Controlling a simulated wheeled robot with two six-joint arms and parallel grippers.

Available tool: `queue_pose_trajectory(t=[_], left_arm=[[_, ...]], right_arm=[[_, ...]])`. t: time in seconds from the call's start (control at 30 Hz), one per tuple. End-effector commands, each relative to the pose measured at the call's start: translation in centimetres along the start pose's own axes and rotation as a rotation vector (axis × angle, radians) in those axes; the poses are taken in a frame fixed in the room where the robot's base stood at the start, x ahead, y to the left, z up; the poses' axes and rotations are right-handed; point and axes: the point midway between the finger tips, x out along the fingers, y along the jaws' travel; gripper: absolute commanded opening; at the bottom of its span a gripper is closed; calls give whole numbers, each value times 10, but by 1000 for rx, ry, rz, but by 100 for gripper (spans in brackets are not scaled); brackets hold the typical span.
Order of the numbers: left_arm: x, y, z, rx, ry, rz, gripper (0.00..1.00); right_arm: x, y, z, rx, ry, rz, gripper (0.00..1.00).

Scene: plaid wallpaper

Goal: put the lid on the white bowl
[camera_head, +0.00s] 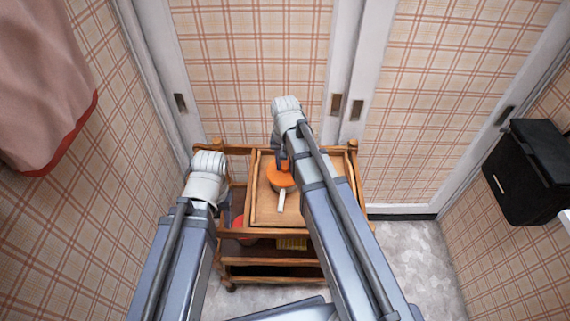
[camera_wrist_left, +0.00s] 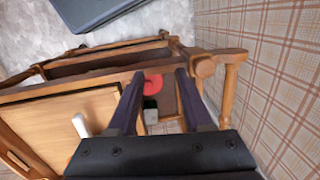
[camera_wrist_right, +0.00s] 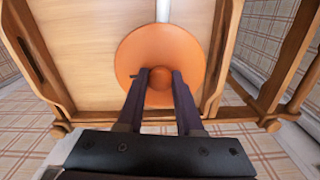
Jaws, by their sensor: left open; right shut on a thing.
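The round orange lid (camera_head: 279,182) is over the top tray of a wooden cart. My right gripper (camera_wrist_right: 159,74) is shut on the knob at the middle of the lid (camera_wrist_right: 158,45). A white handle (camera_head: 281,202) sticks out from under the lid towards me; it also shows in the right wrist view (camera_wrist_right: 163,10) and left wrist view (camera_wrist_left: 80,125). The white bowl's body is hidden under the lid, so I cannot tell whether the lid touches its rim. My left gripper (camera_wrist_left: 160,73) is open and empty beside the cart's left side.
The wooden cart (camera_head: 258,213) has raised rails and posts. A red round thing (camera_wrist_left: 153,84) and a yellow thing (camera_head: 292,243) are on a lower level. A plaid wall stands close on the left. A black box (camera_head: 530,172) is at the right.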

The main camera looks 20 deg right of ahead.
Motion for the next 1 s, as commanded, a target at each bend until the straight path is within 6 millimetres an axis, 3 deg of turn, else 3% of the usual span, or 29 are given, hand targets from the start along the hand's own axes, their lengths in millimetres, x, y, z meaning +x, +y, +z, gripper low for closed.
queue_pose_trajectory(t=[1.0], left_arm=[[6,1,0,0,0,0,50]], right_arm=[[6,0,0,0,0,0,0]])
